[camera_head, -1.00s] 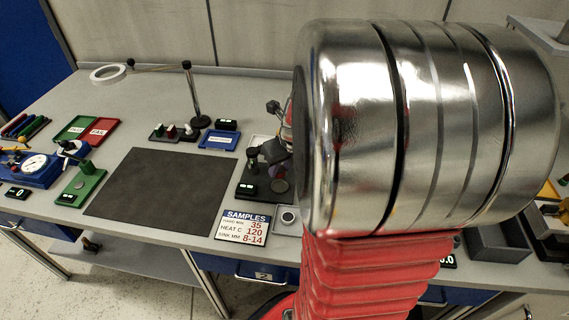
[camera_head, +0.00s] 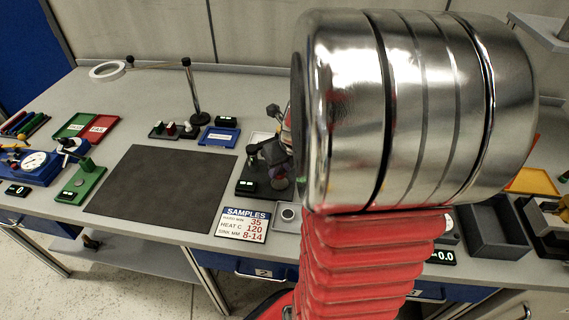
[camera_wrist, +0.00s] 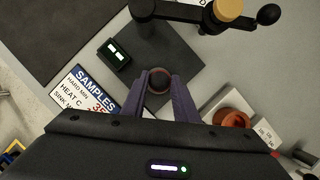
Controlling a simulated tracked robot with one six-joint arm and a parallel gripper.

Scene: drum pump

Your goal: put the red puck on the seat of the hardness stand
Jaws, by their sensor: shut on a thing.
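The red puck (camera_wrist: 159,81) looks dark red-brown in the wrist view and sits between my fingertips. My gripper (camera_wrist: 158,84) is shut on it. The hardness stand appears to be the black base (camera_wrist: 180,60) with a small lit display and a dark arm with a tan knob (camera_wrist: 228,9). The puck is over this base, at its seat, which the puck hides. I cannot tell whether the puck touches the seat.
A SAMPLES sign (camera_head: 243,225) and a small tray (camera_head: 288,216) lie in front of the stand. A dark mat (camera_head: 160,190) lies clear to the left. In the wrist view an orange-red round part (camera_wrist: 232,118) sits on a white piece at right. My arm hides much of the bench.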

